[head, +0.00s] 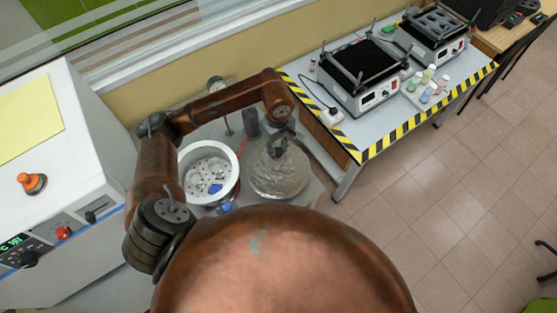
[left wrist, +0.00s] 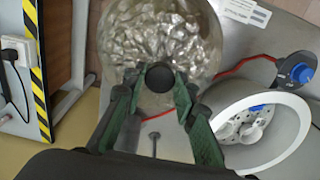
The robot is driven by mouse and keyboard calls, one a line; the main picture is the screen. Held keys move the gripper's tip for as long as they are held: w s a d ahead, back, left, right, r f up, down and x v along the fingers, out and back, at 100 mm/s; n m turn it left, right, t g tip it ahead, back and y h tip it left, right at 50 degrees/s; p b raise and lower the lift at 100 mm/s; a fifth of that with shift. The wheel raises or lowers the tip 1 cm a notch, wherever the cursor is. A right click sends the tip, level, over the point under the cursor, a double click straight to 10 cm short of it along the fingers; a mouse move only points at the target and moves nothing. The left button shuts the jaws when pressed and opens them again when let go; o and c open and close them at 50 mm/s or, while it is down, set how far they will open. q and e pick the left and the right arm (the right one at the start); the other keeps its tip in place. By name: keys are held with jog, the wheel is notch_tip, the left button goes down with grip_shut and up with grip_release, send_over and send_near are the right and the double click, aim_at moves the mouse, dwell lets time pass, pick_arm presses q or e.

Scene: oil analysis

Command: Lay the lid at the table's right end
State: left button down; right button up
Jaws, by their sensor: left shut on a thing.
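The lid (head: 278,178) is a round, see-through, wrinkled-looking disc with a black knob. It is at the right end of the small grey table (head: 309,197), to the right of the white pot (head: 236,163). My left gripper (head: 277,150) is shut on the knob. In the left wrist view the green fingers of the left gripper (left wrist: 160,85) flank the black knob (left wrist: 160,77), with the lid (left wrist: 160,35) beyond it. I cannot tell whether the lid touches the table. My right gripper is not in view.
The open white pot (left wrist: 300,113) holds a rotor with holes and a blue part. A dark cylinder (head: 251,123) and a red cable (head: 241,146) are behind the lid. A bench with striped edging (head: 402,132) stands to the right. A white machine (head: 85,170) is at left.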

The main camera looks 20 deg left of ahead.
aim_at(278, 161)
pick_arm(q)
notch_tip(278, 161, down, 2)
jog(key=shift+f, duration=0.1)
notch_tip(278, 161, down, 3)
jog(key=shift+r+p, duration=0.1)
jog(key=shift+p, duration=0.35)
jog(key=shift+f, duration=0.25)
jog(key=shift+f, duration=0.2)
jog(key=c, duration=1.5)
grip_release()
jog(key=shift+c, duration=0.2)
jog(key=shift+r, duration=0.1)
